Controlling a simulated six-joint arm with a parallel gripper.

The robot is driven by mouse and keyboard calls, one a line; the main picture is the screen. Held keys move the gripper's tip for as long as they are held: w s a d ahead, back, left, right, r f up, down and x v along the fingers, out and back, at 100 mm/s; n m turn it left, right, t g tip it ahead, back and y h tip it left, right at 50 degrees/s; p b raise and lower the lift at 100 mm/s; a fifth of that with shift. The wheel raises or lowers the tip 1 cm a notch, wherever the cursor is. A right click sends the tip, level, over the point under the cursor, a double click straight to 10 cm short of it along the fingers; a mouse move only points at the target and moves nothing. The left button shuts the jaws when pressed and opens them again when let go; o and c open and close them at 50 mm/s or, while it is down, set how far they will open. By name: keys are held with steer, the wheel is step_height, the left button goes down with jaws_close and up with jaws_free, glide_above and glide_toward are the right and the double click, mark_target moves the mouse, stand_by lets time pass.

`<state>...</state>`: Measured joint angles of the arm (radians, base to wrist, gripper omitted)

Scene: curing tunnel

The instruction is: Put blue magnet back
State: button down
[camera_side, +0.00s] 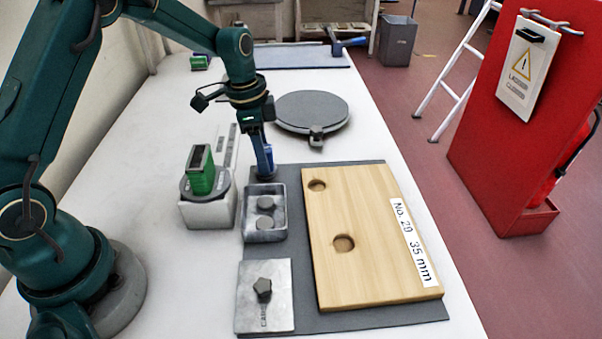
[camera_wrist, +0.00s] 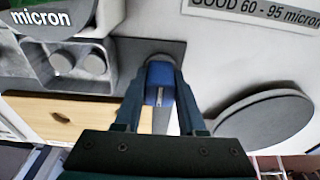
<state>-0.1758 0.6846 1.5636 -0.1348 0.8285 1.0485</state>
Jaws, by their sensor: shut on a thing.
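My gripper (camera_side: 264,172) is shut on the blue magnet (camera_side: 269,155), above the back left corner of the grey mat (camera_side: 330,168). In the wrist view the blue magnet (camera_wrist: 160,82) sits between my two fingers, with a grey round end beyond it. Whether that end touches the mat is hard to tell. The grey metal tray (camera_side: 246,222) stands just in front of my gripper and holds two dark discs (camera_side: 265,203). The tray also shows at upper left in the wrist view (camera_wrist: 35,72).
A wooden board (camera_side: 370,250) with two round recesses lies to the right. A metal plate (camera_side: 275,318) with a knob is in front. A green gauge (camera_side: 201,172) stands on a block at left. A round grey plate (camera_side: 312,108) is behind my gripper.

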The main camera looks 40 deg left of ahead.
steer(key=c, duration=0.5)
jaws_free()
steer(key=shift+f, duration=0.15)
steer(key=r, duration=0.7)
steer(key=a+r, duration=0.1)
steer(key=r, duration=0.3)
steer(key=shift+s+r, duration=0.15)
steer(key=shift+s, duration=0.25)
steer(key=s+d+r+n+t, duration=0.25)
steer(key=s+r+n, duration=0.2)
steer(key=s, duration=0.45)
steer(key=s+d+f+n+t+y, duration=0.1)
steer(key=s+n, duration=0.3)
steer(key=s, duration=0.5)
steer(key=shift+s+d+f+t, duration=0.2)
steer(key=shift+d+f+t, duration=0.4)
steer(key=shift+d, duration=0.2)
